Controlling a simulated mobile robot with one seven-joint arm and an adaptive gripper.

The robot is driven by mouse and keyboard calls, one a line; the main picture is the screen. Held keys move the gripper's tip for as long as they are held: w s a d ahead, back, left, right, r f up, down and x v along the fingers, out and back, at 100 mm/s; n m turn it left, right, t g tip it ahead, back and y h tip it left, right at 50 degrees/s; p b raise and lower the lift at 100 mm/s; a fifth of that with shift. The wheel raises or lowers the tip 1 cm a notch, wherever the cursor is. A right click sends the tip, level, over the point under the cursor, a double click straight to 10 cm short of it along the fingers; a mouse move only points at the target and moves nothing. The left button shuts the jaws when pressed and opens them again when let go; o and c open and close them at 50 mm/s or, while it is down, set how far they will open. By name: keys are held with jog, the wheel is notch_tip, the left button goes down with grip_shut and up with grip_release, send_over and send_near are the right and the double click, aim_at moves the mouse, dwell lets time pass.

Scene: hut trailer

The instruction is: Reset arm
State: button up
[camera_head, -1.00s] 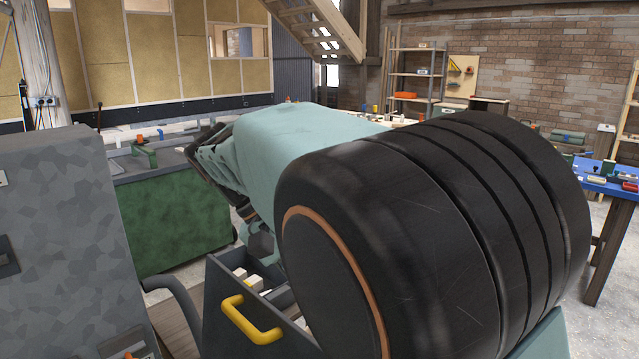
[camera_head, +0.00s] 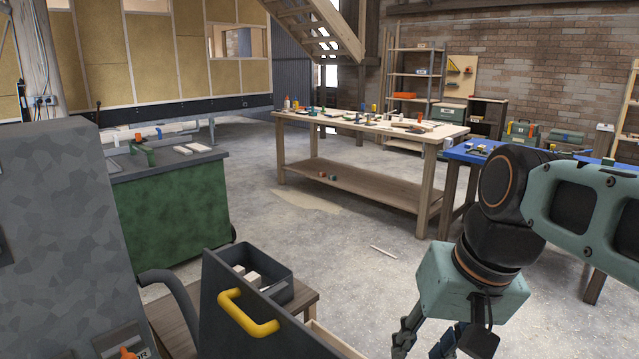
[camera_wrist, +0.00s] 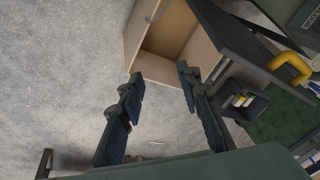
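My gripper (camera_head: 425,345) hangs at the lower right in the head view, below my bent arm, with its fingertips cut off by the frame edge. In the wrist view my gripper (camera_wrist: 160,75) has its two dark fingers spread apart with nothing between them. Beyond the fingertips is an open, empty-looking light wooden drawer (camera_wrist: 160,65). No object is held in either view.
A dark panel with a yellow handle (camera_head: 248,318) stands at the lower front, beside a dark bin (camera_head: 270,275) of small blocks.

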notch_tip(320, 180, down, 9)
jog(key=s+t+h+b, duration=0.2)
jog(key=s+t+b, duration=0.1)
jog(key=b, duration=0.1)
notch_tip(320, 180, up, 27)
jog(key=p, duration=2.6)
jog(key=shift+w+f+n, duration=0.2)
jog(key=shift+w+n, duration=0.1)
jog(key=shift+n, duration=0.1)
jog(key=shift+a, duration=0.1)
